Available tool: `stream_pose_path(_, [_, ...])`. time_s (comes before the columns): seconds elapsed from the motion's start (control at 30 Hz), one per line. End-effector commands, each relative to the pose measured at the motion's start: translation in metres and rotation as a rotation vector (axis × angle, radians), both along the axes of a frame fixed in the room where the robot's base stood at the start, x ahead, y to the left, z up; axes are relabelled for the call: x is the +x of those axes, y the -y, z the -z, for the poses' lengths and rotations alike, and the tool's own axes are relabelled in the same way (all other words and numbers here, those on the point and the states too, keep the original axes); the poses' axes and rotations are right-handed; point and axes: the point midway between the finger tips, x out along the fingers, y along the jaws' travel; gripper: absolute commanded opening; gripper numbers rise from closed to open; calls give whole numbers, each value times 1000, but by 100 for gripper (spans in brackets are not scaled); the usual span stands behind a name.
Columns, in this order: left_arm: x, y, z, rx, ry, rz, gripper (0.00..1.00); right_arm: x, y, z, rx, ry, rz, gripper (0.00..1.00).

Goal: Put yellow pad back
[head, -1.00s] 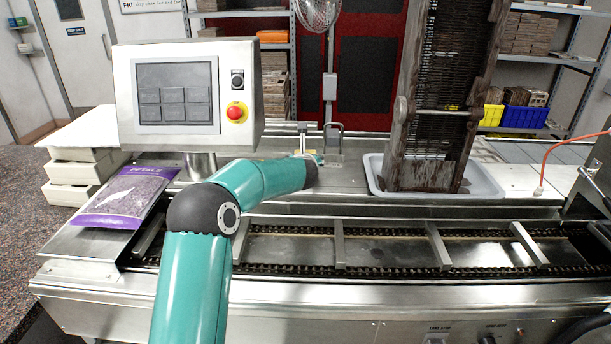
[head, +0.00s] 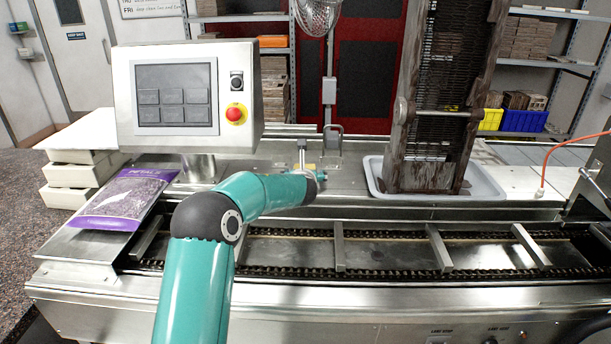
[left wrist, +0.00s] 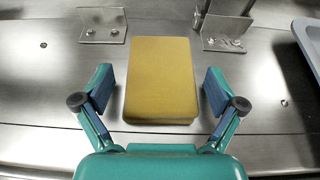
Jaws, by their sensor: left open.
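The yellow pad (left wrist: 161,80) lies flat on the steel deck in the left wrist view. My left gripper (left wrist: 160,92) is open, with one finger on each side of the pad's near part and a gap on both sides. The fingers do not touch it. In the head view my left arm reaches over the conveyor to the deck, and its gripper (head: 318,176) is mostly hidden behind the arm's end. Only a small yellow edge shows there. My right gripper is not in view.
Two small metal brackets (left wrist: 103,25) and an upright post stand just beyond the pad. A purple petals bag (head: 125,198) lies at left, below the control panel (head: 178,95).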

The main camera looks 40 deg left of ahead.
Motion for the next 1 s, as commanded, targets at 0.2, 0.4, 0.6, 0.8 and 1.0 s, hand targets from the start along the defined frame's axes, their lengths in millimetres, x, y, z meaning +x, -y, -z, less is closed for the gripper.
stream_pose_path(0.2, [-1,1,-2,0,1,1,95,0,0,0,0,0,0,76])
stream_pose_path(0.4, [-16,15,-9,1,3,3,95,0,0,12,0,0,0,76])
stream_pose_path(0.6, [-44,40,-24,1,3,3,95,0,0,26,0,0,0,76])
stream_pose_path(0.8, [-69,62,-39,0,2,4,95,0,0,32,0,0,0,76])
stream_pose_path(1.0, [-82,73,-46,-1,0,2,95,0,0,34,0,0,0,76])
